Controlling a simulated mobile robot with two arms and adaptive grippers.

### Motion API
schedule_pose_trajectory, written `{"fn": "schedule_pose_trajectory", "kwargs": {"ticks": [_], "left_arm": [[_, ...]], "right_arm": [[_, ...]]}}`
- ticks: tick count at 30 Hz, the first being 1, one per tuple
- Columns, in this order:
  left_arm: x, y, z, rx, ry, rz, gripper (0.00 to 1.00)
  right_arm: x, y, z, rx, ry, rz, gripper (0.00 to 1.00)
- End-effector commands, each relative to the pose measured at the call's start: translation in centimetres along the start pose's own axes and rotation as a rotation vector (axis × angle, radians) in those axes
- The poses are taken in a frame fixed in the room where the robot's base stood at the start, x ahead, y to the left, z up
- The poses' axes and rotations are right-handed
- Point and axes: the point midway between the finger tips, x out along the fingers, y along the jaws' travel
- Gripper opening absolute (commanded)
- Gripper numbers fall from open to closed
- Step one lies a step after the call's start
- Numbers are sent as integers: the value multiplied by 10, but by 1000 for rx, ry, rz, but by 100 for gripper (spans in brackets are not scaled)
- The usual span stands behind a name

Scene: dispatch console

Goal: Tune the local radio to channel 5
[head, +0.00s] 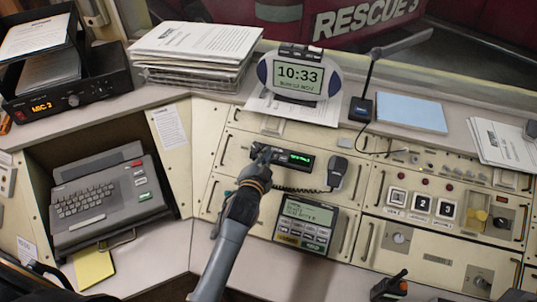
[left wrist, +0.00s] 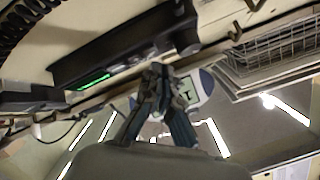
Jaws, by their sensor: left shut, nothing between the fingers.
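The local radio (head: 292,158) is a slim dark unit with a lit green display, set in the sloping console panel. Its channel digits are too small to read. A microphone (head: 337,170) on a coiled cord hangs at its right.
A clock (head: 297,74) reading 10:33 stands on the ledge above. A keypad unit (head: 305,222) sits below the radio. A "MIC 2" box (head: 70,92) and paper stack (head: 195,48) are at left.

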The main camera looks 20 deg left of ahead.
Motion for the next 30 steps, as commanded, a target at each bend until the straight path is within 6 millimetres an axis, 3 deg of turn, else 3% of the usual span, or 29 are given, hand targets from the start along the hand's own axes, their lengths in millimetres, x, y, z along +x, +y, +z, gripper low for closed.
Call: {"fn": "schedule_pose_trajectory", "kwargs": {"ticks": [30], "left_arm": [[8,6,6,0,0,0,0]], "right_arm": [[7,0,0,0,0,0,44]]}}
